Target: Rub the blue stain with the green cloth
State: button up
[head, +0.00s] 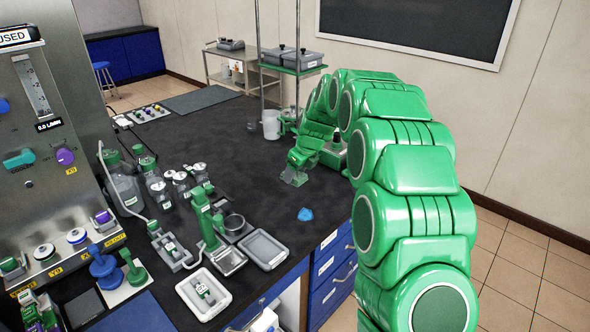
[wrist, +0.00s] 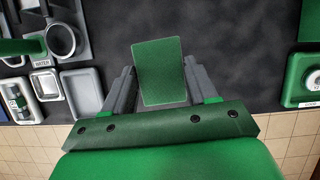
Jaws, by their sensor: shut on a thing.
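A small blue stain (head: 305,214) lies on the dark bench top, near its front edge, in the head view. It does not show in the wrist view. My gripper (head: 295,176) is over the bench, a little beyond the stain and slightly left of it. In the wrist view its grey fingers are shut on the green cloth (wrist: 160,72), a flat rectangular pad between them. The cloth is apart from the stain in the head view. I cannot tell whether the cloth touches the bench.
Grey trays (head: 263,250) and a green stand (head: 206,222) are left of the stain. A white tray (head: 204,294) is nearer. Bottles (head: 123,188) stand at the left. The bench's middle is bare.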

aim_at(295, 221)
jog(key=shift+s+d+f+n+g+y, duration=0.15)
jog(key=shift+s+f+n+g, duration=0.3)
jog(key=shift+s+f+n, duration=1.15)
jog(key=shift+s+d+f+n+g+y, duration=0.2)
jog(key=shift+s+f+n+g, duration=0.25)
jog(key=shift+f+n, duration=1.35)
jog(key=shift+s+d+f+n+g+y, duration=0.15)
jog(key=shift+s+f+n+g, duration=0.5)
jog(key=shift+f, duration=1.95)
jog(key=shift+d+f, duration=0.1)
jog(key=shift+f, duration=0.1)
jog(key=shift+w+d+f, duration=0.15)
jog(key=shift+w+d, duration=0.65)
jog(key=shift+c, duration=0.4)
jog(key=shift+w+d, duration=1.45)
jog(key=shift+d, duration=0.1)
jog(key=shift+s+a, duration=2.5)
notch_tip(295, 221, up, 8)
